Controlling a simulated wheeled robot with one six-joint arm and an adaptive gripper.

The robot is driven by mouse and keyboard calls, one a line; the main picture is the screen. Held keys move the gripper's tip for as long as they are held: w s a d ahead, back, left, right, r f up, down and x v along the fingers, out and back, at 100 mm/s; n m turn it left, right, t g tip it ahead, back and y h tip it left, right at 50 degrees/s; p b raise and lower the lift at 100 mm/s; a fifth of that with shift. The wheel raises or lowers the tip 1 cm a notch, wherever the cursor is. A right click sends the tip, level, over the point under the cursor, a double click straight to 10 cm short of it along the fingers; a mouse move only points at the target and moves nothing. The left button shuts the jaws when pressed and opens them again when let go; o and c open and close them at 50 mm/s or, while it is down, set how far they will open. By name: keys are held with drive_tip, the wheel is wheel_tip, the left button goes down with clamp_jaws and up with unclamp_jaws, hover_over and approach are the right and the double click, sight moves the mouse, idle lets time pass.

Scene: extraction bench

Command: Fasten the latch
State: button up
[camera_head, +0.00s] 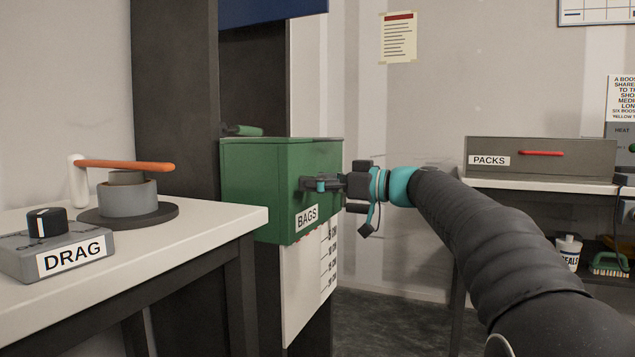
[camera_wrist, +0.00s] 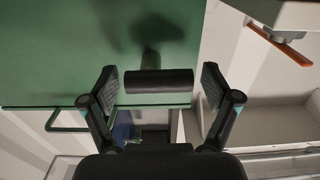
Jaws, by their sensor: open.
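A green box (camera_head: 262,165) labelled BAGS stands at the middle left in the head view. Its green surface (camera_wrist: 60,50) fills the upper left of the wrist view. A short dark bar (camera_wrist: 145,84) on a green stem stands out from that surface; I cannot tell for sure whether it is the latch. My gripper (camera_head: 322,184) is at the box's front face, above the label. In the wrist view my gripper (camera_wrist: 160,87) is open, with one finger off each end of the bar and a gap on both sides. In the head view the fingers hide the bar.
A white table (camera_head: 200,235) at the left holds a DRAG control box (camera_head: 60,248) and a grey cylinder with an orange lever (camera_head: 125,166). A grey drawer unit (camera_head: 580,158) labelled PACKS stands on a bench at the right. Open floor (camera_head: 390,310) lies between.

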drive_tip(key=c, duration=1.2)
drive_tip(key=shift+o, duration=0.2)
drive_tip(key=shift+m, duration=0.3)
drive_tip(key=m, duration=0.3)
drive_tip(key=shift+r, duration=0.2)
drive_tip(key=m+p, duration=0.1)
drive_tip(key=m, duration=0.1)
drive_tip(key=m+p, duration=0.1)
drive_tip(key=m, duration=0.2)
drive_tip(key=shift+w+r, duration=0.15)
drive_tip(key=shift+r, duration=0.05)
drive_tip(key=m+p, duration=0.1)
drive_tip(key=m, duration=0.1)
drive_tip(key=m+p, duration=0.1)
drive_tip(key=m, duration=0.2)
drive_tip(key=shift+w+d+r+p, duration=0.1)
drive_tip(key=shift+w+r+p, duration=0.1)
drive_tip(key=shift+p, duration=0.15)
drive_tip(key=shift+w+f+m+p, duration=0.15)
drive_tip(key=shift+m+p, duration=0.95)
drive_tip(key=shift+m, duration=1)
drive_tip(key=shift+f, duration=0.1)
drive_tip(key=shift+d, duration=0.1)
